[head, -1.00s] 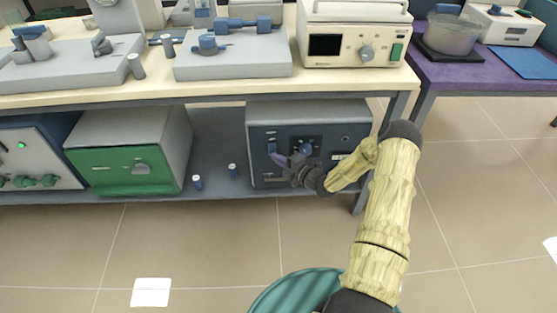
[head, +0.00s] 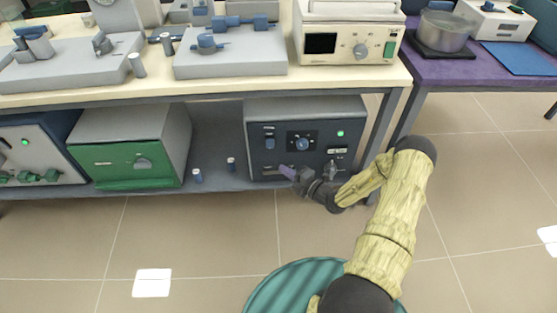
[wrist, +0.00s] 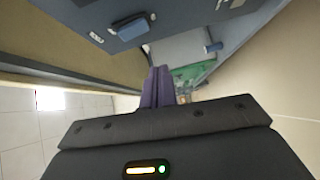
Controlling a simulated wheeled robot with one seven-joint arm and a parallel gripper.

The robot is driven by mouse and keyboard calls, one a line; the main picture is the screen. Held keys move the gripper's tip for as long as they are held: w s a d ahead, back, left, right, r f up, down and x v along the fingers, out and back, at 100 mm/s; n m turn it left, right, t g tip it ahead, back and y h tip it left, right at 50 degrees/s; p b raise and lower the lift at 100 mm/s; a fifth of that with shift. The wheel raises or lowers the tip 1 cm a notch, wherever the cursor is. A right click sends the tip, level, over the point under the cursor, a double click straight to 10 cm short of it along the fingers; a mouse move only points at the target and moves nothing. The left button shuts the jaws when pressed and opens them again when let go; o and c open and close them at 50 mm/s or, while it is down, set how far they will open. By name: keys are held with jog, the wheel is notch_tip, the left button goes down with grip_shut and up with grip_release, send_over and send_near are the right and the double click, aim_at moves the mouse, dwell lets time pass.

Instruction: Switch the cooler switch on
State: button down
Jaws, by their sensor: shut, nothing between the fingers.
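The dark blue-grey unit (head: 257,165), apparently the cooler, stands on the lower shelf. Its blue switch (head: 269,143) is at the left of its front panel, beside a blue knob (head: 302,144). A small green lamp (head: 340,133) glows at the panel's upper right. My gripper (head: 285,171) is below and a little right of the switch, in front of the panel's lower edge, apart from the switch. In the wrist view a blue switch (wrist: 131,27) shows at the top, and my purple fingers (wrist: 156,86) are shut together and empty.
A green-fronted furnace (head: 120,165) and another unit (head: 20,150) with a lit green lamp stand left on the shelf. Two small bottles (head: 197,176) (head: 231,164) stand between furnace and cooler. A table leg (head: 382,130) is right of the cooler.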

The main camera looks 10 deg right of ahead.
jog(key=v, duration=0.5)
jog(key=shift+w+d+f+p, duration=0.15)
jog(key=shift+d+f+p, duration=0.1)
jog(key=shift+f+p, duration=0.1)
jog(key=shift+a, duration=0.15)
